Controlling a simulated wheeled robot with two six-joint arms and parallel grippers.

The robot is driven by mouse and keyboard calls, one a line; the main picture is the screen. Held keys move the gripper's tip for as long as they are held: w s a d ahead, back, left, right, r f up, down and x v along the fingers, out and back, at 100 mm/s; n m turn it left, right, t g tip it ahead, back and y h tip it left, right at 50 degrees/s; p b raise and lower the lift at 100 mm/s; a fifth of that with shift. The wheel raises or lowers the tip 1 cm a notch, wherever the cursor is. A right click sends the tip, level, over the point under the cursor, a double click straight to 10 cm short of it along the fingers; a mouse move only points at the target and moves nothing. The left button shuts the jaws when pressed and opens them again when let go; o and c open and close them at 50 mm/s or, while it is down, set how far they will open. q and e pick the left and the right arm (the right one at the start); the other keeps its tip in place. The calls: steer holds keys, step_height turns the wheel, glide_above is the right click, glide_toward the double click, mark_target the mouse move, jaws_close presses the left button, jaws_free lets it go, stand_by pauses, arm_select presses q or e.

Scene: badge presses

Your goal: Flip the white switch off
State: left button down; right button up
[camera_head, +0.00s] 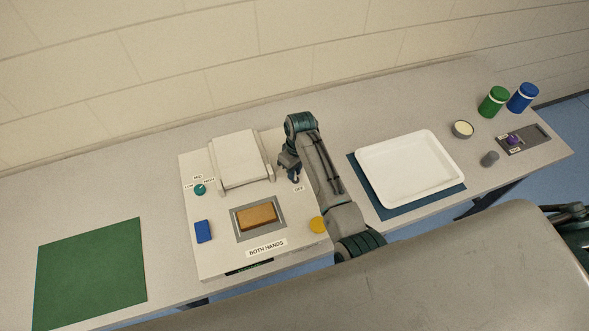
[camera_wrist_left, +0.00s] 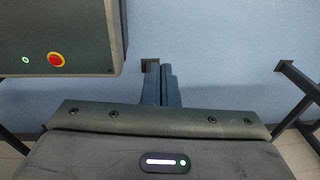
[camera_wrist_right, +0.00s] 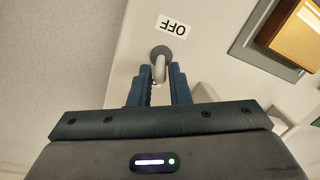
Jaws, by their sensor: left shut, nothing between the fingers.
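The white switch (camera_wrist_right: 159,70) shows in the right wrist view as a short pale lever on a round grey base, beside a label reading OFF (camera_wrist_right: 173,26). My right gripper (camera_wrist_right: 160,72) has its two fingers on either side of the lever. I cannot tell whether they press on it or leave a small gap. In the head view my right gripper (camera_head: 290,175) is low over the right part of the press panel and hides the switch; the OFF label (camera_head: 299,189) shows just below. My left gripper (camera_wrist_left: 160,68) is shut and empty, away from the press.
The press panel (camera_head: 214,258) carries a blue block (camera_head: 203,231), a teal dial (camera_head: 200,189), an orange-brown block (camera_head: 257,216) and a yellow button (camera_head: 317,225). A white tray (camera_head: 410,168) stands right of my right arm. A green mat (camera_head: 90,272) lies left.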

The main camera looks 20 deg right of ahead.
mark_target(298, 187)
jaws_close()
steer(key=shift+s+t, duration=0.15)
steer(key=shift+t, duration=0.15)
steer(key=t, duration=0.1)
steer(key=s+t, duration=0.1)
steer(key=t, duration=0.1)
steer(key=shift+s+r+t, duration=0.1)
steer(key=shift+s+t, duration=0.1)
steer(key=shift+t, duration=0.1)
steer(key=shift+s+t, duration=0.35)
steer(key=shift+t, duration=0.55)
steer(key=t+b, duration=0.1)
steer(key=t, duration=0.1)
steer(key=shift+s+f+t+b, duration=0.3)
steer(key=shift+s+f+b, duration=0.05)
steer(key=shift+s+b, duration=0.05)
arm_select(q)
steer(key=shift+w+f+b, duration=0.2)
steer(key=shift+w+f, duration=0.1)
steer(key=shift+f, duration=0.3)
steer(key=shift+w+f+b, duration=0.15)
steer(key=shift+w+f, duration=0.15)
steer(key=shift+f, duration=0.3)
arm_select(e)
steer(key=shift+s+t, duration=0.15)
steer(key=shift+t, duration=0.45)
arm_select(q)
steer(key=shift+f, duration=0.1)
